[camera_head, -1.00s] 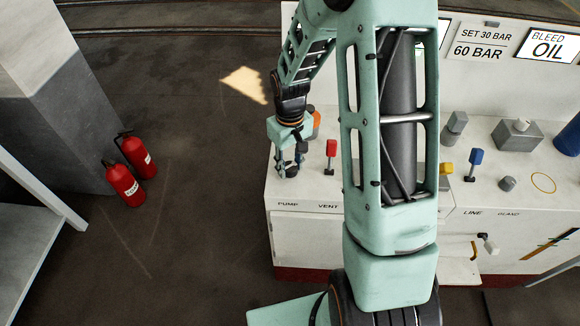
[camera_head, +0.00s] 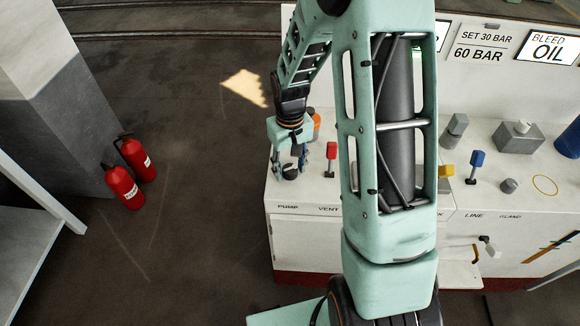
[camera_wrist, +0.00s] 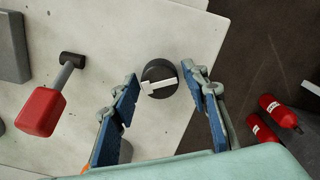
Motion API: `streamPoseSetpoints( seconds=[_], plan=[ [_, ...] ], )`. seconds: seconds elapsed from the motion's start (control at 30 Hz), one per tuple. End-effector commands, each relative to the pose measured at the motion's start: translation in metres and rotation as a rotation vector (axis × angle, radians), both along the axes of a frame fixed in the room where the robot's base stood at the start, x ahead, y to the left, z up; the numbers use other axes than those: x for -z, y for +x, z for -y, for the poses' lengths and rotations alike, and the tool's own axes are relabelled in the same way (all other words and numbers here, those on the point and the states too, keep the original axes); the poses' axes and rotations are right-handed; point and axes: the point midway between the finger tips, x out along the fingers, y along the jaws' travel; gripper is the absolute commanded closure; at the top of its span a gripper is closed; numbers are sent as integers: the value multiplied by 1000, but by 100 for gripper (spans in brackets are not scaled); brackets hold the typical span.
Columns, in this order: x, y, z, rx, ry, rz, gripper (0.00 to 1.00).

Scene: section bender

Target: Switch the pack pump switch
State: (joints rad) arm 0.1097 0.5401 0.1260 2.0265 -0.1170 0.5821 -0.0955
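The pack pump switch is a round dark knob with a white pointer bar (camera_wrist: 157,86) on the pale console top. In the head view the dark knob (camera_head: 290,174) sits above the PUMP label at the console's left end. My gripper (camera_wrist: 160,76) is open, with its blue-padded fingers apart on either side of the knob in the wrist view. I see gaps between the knob and both fingers there, and nothing is held. In the head view my gripper (camera_head: 289,163) is over the knob; its exact height is unclear.
A red-capped lever (camera_head: 331,158) stands near VENT, close to my gripper; it also shows in the wrist view (camera_wrist: 42,110). Blue (camera_head: 476,165) and yellow (camera_head: 446,171) controls are farther right. Two fire extinguishers (camera_head: 124,187) stand on the floor at left. My arm hides the console's middle.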

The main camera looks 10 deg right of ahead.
Motion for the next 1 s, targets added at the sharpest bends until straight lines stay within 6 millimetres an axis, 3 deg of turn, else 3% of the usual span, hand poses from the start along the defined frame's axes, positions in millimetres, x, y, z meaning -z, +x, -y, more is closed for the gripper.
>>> streamPoseSetpoints(
  seconds=[0.3, 0.43, 0.8, 1.0],
  plan=[
    [-1, 0, 0, -2, -1, 1, 52],
    [-10, 1, 0, -2, 0, 3, 52],
    [-83, 2, 0, -1, -1, 6, 52],
    [-112, 1, 0, -1, -1, 2, 52]
  ],
)
